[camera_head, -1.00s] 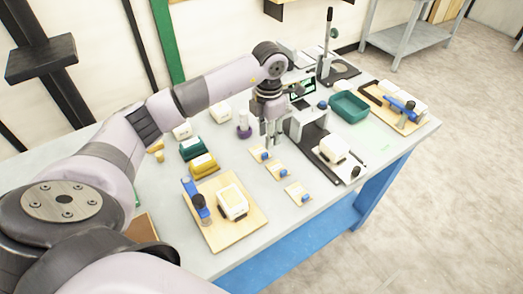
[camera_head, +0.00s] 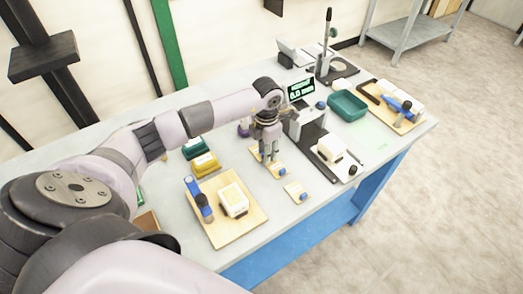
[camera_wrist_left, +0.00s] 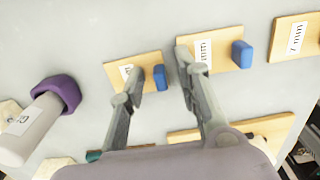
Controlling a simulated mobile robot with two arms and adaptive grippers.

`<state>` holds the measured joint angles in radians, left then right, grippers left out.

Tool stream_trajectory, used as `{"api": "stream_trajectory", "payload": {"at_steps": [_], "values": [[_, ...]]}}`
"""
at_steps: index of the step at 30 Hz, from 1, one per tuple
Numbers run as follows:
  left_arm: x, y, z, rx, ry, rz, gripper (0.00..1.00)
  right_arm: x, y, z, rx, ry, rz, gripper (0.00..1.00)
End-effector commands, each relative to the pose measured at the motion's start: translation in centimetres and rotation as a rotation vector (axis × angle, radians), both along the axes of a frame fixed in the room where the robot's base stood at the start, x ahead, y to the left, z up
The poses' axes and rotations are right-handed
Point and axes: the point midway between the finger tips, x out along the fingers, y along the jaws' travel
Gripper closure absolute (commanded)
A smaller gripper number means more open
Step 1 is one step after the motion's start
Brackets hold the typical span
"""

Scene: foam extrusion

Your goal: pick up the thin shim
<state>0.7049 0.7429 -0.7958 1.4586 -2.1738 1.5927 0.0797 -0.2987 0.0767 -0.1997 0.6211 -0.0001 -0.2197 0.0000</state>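Three small wooden plates with white labels and blue knobs lie in a row on the table. In the left wrist view they are the left plate (camera_wrist_left: 115,69), the middle plate (camera_wrist_left: 228,39) and the right plate (camera_wrist_left: 293,25). The right label ends in "mm"; the left label is partly hidden, so I cannot tell which plate is the thin shim. My left gripper (camera_head: 268,158) is open and points down over the row. In the left wrist view its fingertips (camera_wrist_left: 160,72) are apart, either side of the left plate's blue knob (camera_wrist_left: 160,78). My right gripper is out of view.
A wooden board (camera_head: 225,238) with a white block and blue clamp lies in front. Yellow (camera_head: 205,165) and green blocks stand to the left. A purple-collared cylinder (camera_wrist_left: 60,95) is near the gripper. A gauge with a display (camera_head: 301,90) and a green tray (camera_head: 348,106) are behind right.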

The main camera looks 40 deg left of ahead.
Motion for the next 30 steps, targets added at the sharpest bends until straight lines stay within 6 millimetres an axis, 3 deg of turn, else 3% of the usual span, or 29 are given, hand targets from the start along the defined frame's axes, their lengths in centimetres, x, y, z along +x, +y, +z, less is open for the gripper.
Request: {"api": "stream_trajectory", "payload": {"at_steps": [12,23,30], "values": [[0.0,0.0,0.1,0.0,0.0,0.0,0.99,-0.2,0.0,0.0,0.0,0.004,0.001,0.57],[0.0,0.0,0.2,0.001,-0.001,0.0,1.0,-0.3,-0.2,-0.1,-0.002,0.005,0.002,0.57],[0.2,0.1,2.2,0.0,-0.005,0.0,1.0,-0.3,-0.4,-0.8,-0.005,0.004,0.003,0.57]]}}
